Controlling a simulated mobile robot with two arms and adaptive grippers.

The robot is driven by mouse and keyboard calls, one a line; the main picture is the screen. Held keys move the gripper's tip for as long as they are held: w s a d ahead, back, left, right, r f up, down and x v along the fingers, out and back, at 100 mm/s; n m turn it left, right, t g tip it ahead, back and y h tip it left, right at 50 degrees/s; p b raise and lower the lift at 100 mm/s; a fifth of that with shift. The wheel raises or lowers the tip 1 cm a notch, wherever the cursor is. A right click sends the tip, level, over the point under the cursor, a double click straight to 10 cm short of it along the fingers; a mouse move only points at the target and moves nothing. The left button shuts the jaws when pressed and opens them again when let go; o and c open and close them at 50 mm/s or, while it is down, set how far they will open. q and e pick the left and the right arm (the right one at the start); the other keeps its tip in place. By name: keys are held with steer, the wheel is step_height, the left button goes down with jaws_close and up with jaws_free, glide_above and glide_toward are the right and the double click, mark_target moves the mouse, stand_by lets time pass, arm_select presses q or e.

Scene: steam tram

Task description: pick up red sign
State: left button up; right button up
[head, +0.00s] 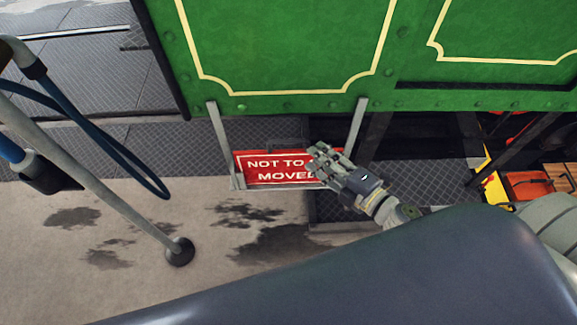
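The red sign (262,168) has white lettering reading "NOT TO" and "MOVE", with the rest covered. It sits in a metal bracket (222,145) below the green side panel of the tram. My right gripper (318,162) comes in from the lower right, with its fingers over the sign's right part. The fingers hide that part of the sign. I cannot tell whether they touch it or close on it. My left gripper is not in view.
The green tram panel (285,45) hangs above the sign. A grey pole (110,195) with a round black foot and a blue hose (110,135) stand at the left. A yellow and orange toolbox (525,187) is at the right. Stained concrete floor (215,270) lies open below.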

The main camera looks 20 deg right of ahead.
mark_target(289, 142)
steer(key=shift+n+y, duration=0.3)
steer(key=shift+n, duration=0.2)
steer(key=x, duration=0.5)
steer(key=a+x, duration=0.1)
steer(key=x, duration=0.4)
steer(key=shift+w+a+f+p, duration=0.1)
steer(key=shift+a+p, duration=0.05)
steer(key=shift+p, duration=0.2)
jaws_close()
